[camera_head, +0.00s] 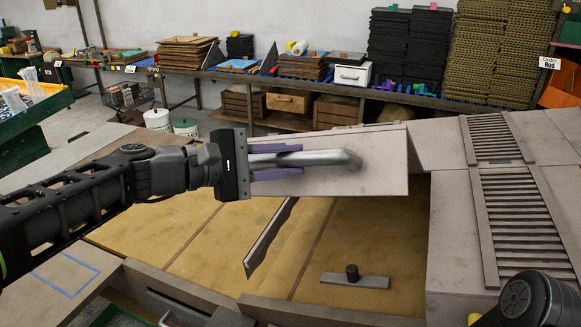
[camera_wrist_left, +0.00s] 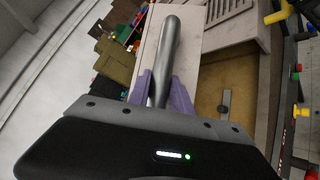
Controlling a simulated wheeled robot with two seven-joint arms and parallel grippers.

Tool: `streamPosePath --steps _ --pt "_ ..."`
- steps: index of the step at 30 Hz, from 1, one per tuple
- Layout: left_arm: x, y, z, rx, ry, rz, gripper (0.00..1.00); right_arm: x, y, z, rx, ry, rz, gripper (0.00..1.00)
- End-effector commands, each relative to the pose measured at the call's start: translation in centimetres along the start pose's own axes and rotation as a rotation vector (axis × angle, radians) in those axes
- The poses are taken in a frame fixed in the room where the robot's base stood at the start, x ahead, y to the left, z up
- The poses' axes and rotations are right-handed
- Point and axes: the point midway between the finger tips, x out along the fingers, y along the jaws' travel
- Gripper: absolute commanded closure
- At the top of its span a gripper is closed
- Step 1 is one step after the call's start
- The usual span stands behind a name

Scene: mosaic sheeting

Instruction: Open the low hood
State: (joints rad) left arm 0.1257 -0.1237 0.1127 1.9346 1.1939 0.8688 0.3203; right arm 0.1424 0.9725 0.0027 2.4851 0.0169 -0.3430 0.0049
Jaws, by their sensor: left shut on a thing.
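The low hood (camera_head: 385,176) is a pale grey panel in the middle of the head view, tilted up with its front edge above the tan bed. Its curved metal handle (camera_head: 338,158) lies along its face. My left gripper (camera_head: 300,160) comes in from the left, its purple fingers shut on the handle. The left wrist view shows the handle (camera_wrist_left: 168,50) between the purple fingers (camera_wrist_left: 163,88) and the pale hood (camera_wrist_left: 191,62) behind it. My right gripper is out of view.
Below the hood is an open tan bed (camera_head: 370,225) with a grey bar and black knob (camera_head: 353,275). A slatted grey cover (camera_head: 518,215) stands at right. A back bench (camera_head: 400,95) holds boards and dark stacks. White buckets (camera_head: 158,120) stand on the floor.

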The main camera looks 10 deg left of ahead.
Motion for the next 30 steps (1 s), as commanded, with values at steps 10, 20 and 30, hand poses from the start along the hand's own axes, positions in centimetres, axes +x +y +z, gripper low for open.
streamPosePath --steps 10,20,30 --pt "-0.19 0.29 -0.11 -0.005 0.009 0.006 1.00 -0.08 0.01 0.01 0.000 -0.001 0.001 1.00" --pt "-0.15 0.18 -0.05 -0.003 0.006 0.003 0.53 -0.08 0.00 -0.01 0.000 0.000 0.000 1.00" --pt "-0.56 0.16 -0.04 -0.002 0.006 0.003 0.53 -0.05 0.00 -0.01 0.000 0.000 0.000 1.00"
